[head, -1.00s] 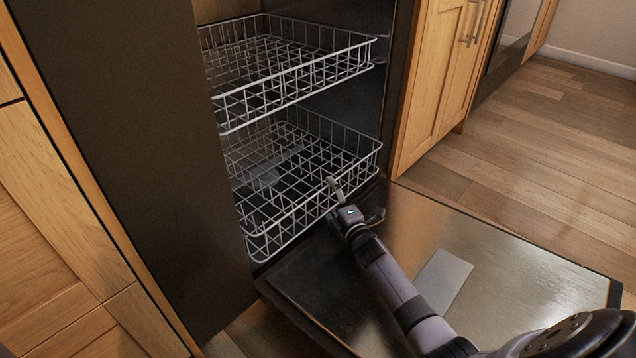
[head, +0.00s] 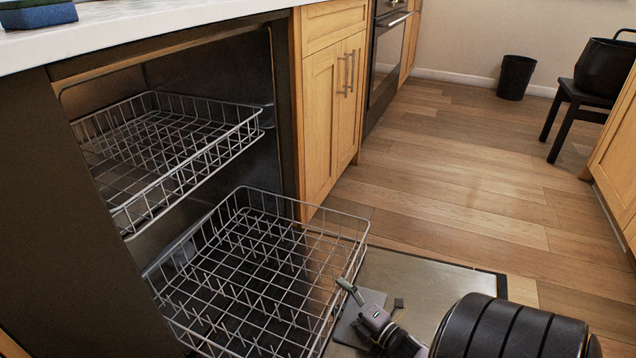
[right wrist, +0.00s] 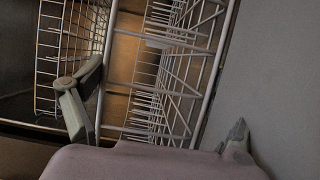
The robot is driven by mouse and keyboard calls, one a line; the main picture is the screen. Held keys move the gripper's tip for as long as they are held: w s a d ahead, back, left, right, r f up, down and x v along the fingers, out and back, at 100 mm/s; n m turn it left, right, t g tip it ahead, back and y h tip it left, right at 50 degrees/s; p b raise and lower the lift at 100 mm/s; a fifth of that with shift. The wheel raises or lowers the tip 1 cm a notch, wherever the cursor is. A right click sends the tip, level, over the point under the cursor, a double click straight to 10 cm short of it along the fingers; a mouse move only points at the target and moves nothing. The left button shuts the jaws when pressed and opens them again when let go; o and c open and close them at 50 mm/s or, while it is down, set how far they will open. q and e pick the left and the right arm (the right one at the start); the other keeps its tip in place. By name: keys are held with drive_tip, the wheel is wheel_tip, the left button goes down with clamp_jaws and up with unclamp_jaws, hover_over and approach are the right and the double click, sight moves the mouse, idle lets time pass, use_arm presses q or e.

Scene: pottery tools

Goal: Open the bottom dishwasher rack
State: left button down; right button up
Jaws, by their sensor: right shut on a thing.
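The bottom dishwasher rack (head: 258,280) is a grey wire basket, pulled well out of the dishwasher over the lowered door (head: 430,278). My right gripper (head: 347,292) is at the rack's front side and shut on its wire. The rack also shows in the right wrist view (right wrist: 180,75), with its rim running between the two fingers (right wrist: 155,115). The exact contact on the wire is hard to see. The top rack (head: 165,150) sits above, mostly inside the dishwasher. My left gripper is not in view.
A white countertop (head: 150,30) lies over the dishwasher. Wooden cabinets (head: 333,110) and an oven (head: 388,55) stand beyond it. The wooden floor (head: 450,170) is clear to the right. A black bin (head: 516,78) and a black chair (head: 575,105) stand at the back right.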

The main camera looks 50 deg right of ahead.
drive_tip(key=shift+s+d+r, duration=0.25)
drive_tip(key=shift+s, duration=0.25)
drive_tip(key=shift+s+d+r, duration=0.2)
drive_tip(key=shift+s+d, duration=0.05)
drive_tip(key=shift+s, duration=0.2)
drive_tip(key=o, duration=1.5)
drive_tip(key=shift+s+f, duration=0.1)
drive_tip(key=shift+s+a+f, duration=0.1)
drive_tip(key=shift+s+f, duration=0.05)
drive_tip(key=shift+s, duration=0.4)
drive_tip(key=shift+s+a, duration=0.15)
drive_tip(key=shift+s, duration=3.3)
